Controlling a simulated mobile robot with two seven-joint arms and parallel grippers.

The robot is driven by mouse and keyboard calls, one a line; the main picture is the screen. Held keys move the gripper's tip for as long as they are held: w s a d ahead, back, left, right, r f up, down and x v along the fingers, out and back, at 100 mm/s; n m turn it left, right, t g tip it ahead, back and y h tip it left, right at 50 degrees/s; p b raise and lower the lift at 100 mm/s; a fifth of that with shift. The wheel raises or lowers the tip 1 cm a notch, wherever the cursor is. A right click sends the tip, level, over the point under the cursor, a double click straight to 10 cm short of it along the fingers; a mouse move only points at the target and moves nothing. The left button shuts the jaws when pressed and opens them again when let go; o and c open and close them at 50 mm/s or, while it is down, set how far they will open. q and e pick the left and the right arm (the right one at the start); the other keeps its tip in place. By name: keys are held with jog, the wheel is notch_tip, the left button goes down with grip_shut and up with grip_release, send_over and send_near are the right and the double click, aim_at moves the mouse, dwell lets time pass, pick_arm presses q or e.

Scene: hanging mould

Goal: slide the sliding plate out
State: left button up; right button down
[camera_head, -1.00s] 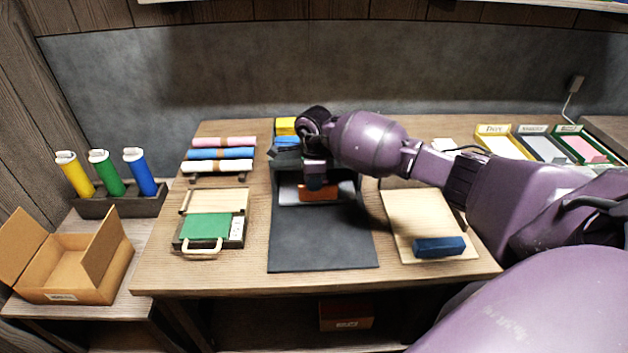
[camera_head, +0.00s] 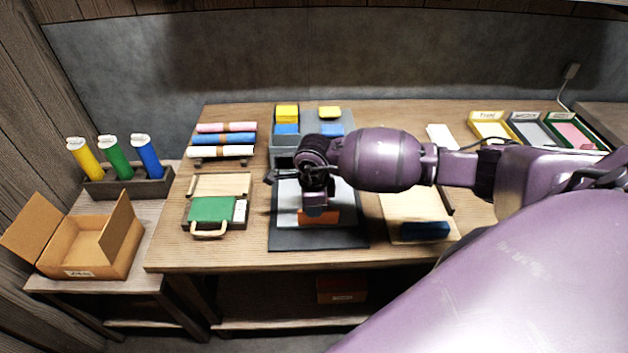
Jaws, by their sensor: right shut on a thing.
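The sliding plate (camera_head: 288,203) is a light grey sheet with an orange front piece (camera_head: 327,217). It lies over the dark mat (camera_head: 290,241) and extends forward from the grey mould block (camera_head: 280,157) at the back of the table. My right gripper (camera_head: 317,207) points down at the plate's front end and is shut on it at the orange piece. My wrist and forearm hide the plate's right middle and part of the mould block. My left gripper is not in view.
Yellow (camera_head: 287,112) and blue (camera_head: 287,129) blocks sit on the mould block. A tray with a green piece (camera_head: 211,209) is at left, rolls (camera_head: 222,140) behind it. A wooden board (camera_head: 398,207) with a dark blue block (camera_head: 424,230) lies at right. The mat's front strip is clear.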

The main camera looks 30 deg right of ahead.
jog(key=s, duration=0.1)
jog(key=s+a, duration=0.1)
jog(key=s+a+p, duration=0.1)
jog(key=s, duration=0.1)
jog(key=shift+a, duration=0.25)
jog(key=shift+s+a+f, duration=0.1)
jog(key=shift+s+a, duration=0.1)
jog(key=shift+s, duration=0.1)
jog(key=c, duration=1.1)
grip_release()
jog(key=shift+s, duration=0.15)
jog(key=shift+c, duration=0.2)
jog(key=shift+r, duration=0.4)
notch_tip(320, 180, up, 10)
